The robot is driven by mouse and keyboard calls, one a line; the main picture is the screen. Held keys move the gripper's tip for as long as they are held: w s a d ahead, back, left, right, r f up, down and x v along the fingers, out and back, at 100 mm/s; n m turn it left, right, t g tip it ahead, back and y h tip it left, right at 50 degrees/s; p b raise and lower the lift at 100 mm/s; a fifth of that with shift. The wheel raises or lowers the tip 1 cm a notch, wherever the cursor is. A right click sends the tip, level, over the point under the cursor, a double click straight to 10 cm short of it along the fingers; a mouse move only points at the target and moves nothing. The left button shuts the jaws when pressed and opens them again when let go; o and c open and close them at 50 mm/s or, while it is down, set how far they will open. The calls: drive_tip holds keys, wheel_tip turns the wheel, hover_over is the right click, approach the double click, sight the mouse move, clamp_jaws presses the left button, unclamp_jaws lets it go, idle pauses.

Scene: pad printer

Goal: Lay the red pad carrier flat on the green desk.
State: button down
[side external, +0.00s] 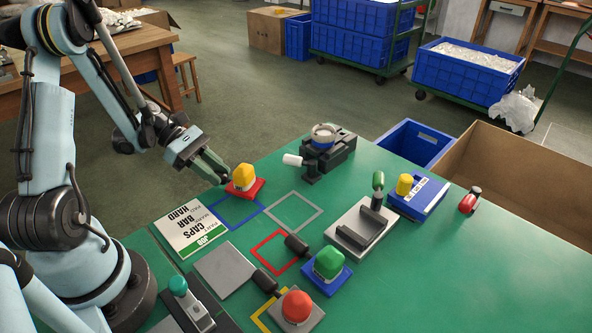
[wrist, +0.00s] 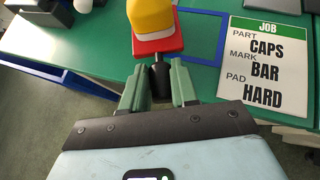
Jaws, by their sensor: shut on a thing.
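The red pad carrier (side external: 244,188) is a red plate with a yellow pad (side external: 243,175) on top. It is at the far left edge of the green desk (side external: 440,280), by the far corner of the blue outline (side external: 238,226). I cannot tell whether it touches the desk. My gripper (side external: 222,177) is shut on its black handle, which sticks out towards me. In the wrist view the carrier (wrist: 158,44) is ahead of my gripper (wrist: 159,86), with the handle (wrist: 160,78) between the green fingers.
Grey (side external: 293,194) and red (side external: 258,258) outlines lie nearby. A job card (side external: 191,228) is left of the blue outline. A dark printer device (side external: 328,155) stands behind. Carriers with green (side external: 328,263) and red (side external: 297,305) pads sit in front, their black handles pointing left.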

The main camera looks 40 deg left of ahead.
drive_tip(key=shift+f, duration=0.3)
idle(0.5)
drive_tip(key=c, duration=0.8)
unclamp_jaws()
drive_tip(key=s+a+r, duration=0.1)
drive_tip(key=a+r, duration=0.2)
drive_tip(key=r, duration=0.7)
drive_tip(key=d+r+m+t+y, duration=0.1)
drive_tip(key=d+m+y, duration=0.2)
drive_tip(key=d+m, duration=0.2)
drive_tip(key=d+r+m+t+y, duration=0.1)
drive_tip(key=d+m+y, duration=0.2)
drive_tip(key=m, duration=0.7)
drive_tip(key=d+r+m+t+y, duration=0.1)
drive_tip(key=d+m+y, duration=0.3)
drive_tip(key=d+m, duration=0.3)
drive_tip(key=shift+r+m, duration=0.3)
drive_tip(key=shift+m, duration=0.1)
